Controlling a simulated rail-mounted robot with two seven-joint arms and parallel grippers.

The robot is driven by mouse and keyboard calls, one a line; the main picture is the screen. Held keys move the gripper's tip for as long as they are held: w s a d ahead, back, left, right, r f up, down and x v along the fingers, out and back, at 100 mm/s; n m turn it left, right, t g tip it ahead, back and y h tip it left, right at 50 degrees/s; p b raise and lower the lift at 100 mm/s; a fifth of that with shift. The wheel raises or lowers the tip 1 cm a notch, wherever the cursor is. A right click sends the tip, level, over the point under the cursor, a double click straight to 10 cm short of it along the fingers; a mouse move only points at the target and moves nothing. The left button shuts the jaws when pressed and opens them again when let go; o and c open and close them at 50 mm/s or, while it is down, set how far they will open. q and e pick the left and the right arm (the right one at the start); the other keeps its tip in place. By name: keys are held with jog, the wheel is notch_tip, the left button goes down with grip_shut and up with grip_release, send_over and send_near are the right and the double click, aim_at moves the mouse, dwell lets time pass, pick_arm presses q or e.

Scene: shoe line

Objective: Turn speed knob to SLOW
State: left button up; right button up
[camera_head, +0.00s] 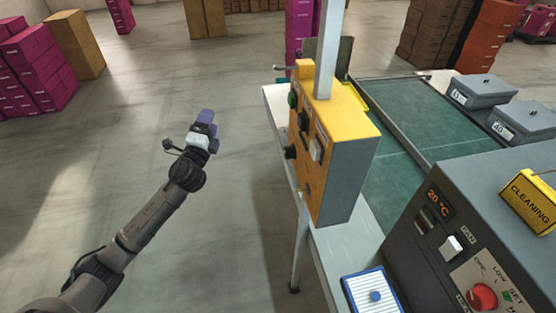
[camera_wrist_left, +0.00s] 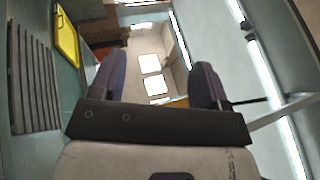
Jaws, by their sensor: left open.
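The yellow control box (camera_head: 340,117) stands on the table's left edge in the head view. Its left face carries a green button (camera_head: 293,100), dark knobs (camera_head: 303,121) and a pale switch (camera_head: 316,150). I cannot read its labels or tell which knob is the speed knob or where it points. My left gripper (camera_head: 211,127), with purple fingers, is left of the box, apart from it over the floor. In the left wrist view its fingers (camera_wrist_left: 156,88) are spread with nothing held between them. My right gripper is not in view.
A grey machine (camera_head: 430,245) with a red knob (camera_head: 484,297) stands at the lower right, with a yellow CLEANING sign (camera_head: 532,202) on top. A green conveyor (camera_head: 405,115) runs behind the control box. A metal post (camera_head: 327,50) rises by the box. The floor around my left arm is clear.

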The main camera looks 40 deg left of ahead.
pick_arm(q)
jog(key=w+d+f+m+t+h, duration=0.2)
jog(key=d+f+m+h, duration=0.15)
jog(key=m+h, duration=0.95)
jog(key=m+g+h, duration=0.6)
jog(key=m+h, duration=0.1)
jog(key=m, duration=1)
send_near(285, 153)
jog(key=x, duration=0.6)
jog(key=p+x, duration=0.1)
jog(key=x, duration=0.3)
jog(key=shift+w+a+f, duration=0.2)
jog(key=shift+f, duration=0.1)
jog(key=shift+c, duration=0.5)
jog(key=shift+a, duration=0.1)
jog(key=c, duration=0.8)
